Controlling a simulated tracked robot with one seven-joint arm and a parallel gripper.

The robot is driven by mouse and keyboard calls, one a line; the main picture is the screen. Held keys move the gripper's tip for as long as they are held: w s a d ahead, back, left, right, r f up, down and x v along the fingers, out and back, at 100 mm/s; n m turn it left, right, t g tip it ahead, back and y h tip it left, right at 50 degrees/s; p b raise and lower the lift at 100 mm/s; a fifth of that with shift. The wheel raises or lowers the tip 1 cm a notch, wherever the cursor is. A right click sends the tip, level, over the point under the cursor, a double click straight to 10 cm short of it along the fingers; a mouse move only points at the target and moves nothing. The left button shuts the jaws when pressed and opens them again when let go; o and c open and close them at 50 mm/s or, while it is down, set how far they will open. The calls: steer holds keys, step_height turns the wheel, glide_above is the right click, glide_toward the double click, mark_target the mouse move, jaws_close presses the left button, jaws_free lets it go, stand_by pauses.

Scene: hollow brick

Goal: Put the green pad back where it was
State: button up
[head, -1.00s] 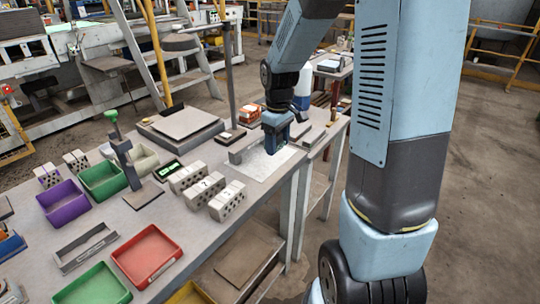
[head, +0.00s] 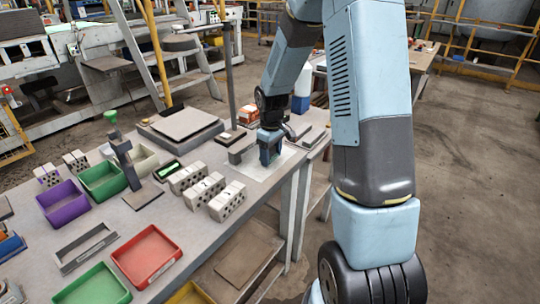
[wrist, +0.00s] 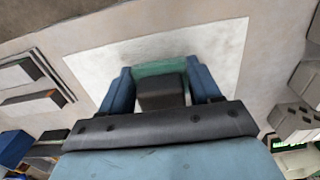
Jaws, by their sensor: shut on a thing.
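My gripper (head: 270,154) is over the white sheet (head: 284,163) at the right end of the workbench, pointing down. In the wrist view its two blue fingers (wrist: 162,82) are shut on the green pad (wrist: 158,68), which shows as a translucent green strip between them. A dark block in front hides part of the pad. The sheet (wrist: 205,40) lies below. I cannot tell whether the pad touches it. In the head view the pad is hidden by the gripper.
Several hollow bricks (head: 205,188) stand left of the sheet. A dark grey bracket (head: 240,150) stands close beside my gripper. A flat plate on a base (head: 180,125) lies behind. Green, purple and red trays (head: 147,255) fill the bench's left and front.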

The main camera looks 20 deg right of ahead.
steer(key=shift+f, duration=0.7)
steer(key=o, duration=1)
steer(key=shift+s+f, duration=0.1)
steer(key=shift+o, duration=0.5)
steer(key=shift+s, duration=0.1)
steer(key=shift+a+f, duration=0.1)
step_height(320, 180, up, 15)
steer(key=s+r+m+t, duration=0.3)
steer(key=s+r, duration=0.9)
steer(key=s+r+m+t, duration=0.2)
steer(key=s+r+m, duration=0.1)
steer(key=s, duration=1.2)
steer(key=shift+s+m+t, duration=0.3)
steer(key=shift+s+m, duration=0.1)
steer(key=shift+m, duration=0.1)
